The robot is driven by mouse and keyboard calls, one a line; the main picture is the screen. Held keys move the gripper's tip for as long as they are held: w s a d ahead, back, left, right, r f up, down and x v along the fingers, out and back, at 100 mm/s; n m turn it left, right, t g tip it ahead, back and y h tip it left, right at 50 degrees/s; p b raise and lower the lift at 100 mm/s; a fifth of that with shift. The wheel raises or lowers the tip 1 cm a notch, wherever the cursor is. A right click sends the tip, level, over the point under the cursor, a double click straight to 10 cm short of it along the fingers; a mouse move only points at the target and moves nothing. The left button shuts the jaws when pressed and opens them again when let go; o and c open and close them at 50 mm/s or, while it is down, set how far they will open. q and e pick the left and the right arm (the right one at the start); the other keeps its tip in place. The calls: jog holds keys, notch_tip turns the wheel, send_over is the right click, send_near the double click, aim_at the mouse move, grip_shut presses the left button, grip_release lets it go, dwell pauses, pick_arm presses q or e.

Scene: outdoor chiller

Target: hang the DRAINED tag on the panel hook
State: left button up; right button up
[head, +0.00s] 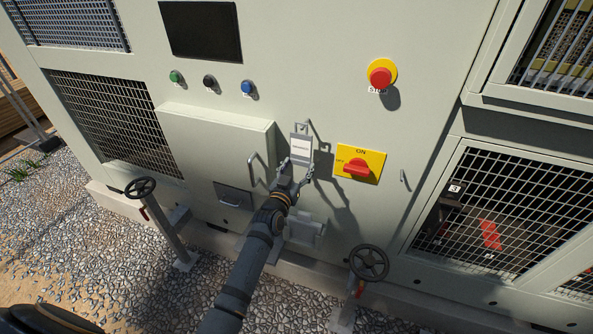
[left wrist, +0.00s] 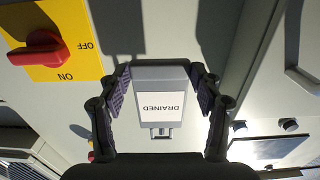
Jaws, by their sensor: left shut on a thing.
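The DRAINED tag (head: 301,149) is a grey block with a white label and a small loop at its top. My left gripper (head: 298,168) is shut on it, with a finger on each side, in front of the panel. In the left wrist view the tag (left wrist: 160,103) appears upside down between the fingers (left wrist: 161,85), its loop toward the bottom of the picture. A small thin fitting (head: 403,180), perhaps a hook, is right of the yellow switch plate. I cannot tell whether the loop touches anything on the panel. My right gripper is not in view.
The yellow plate with a red rotary switch (head: 357,168) is just right of the tag. A protruding box (head: 215,145) with a handle is to its left. A red stop button (head: 380,77) is higher right. Two valve wheels (head: 140,188) (head: 369,262) stand in front on gravel.

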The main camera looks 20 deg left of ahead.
aim_at(301, 164)
pick_arm(q)
jog(key=shift+w+b, duration=0.35)
jog(key=shift+w, duration=1.3)
jog(key=shift+f+b, duration=0.65)
jog(key=shift+b, duration=0.05)
jog(key=o, duration=1.9)
jog(key=shift+o, duration=0.9)
jog(key=shift+f, duration=0.1)
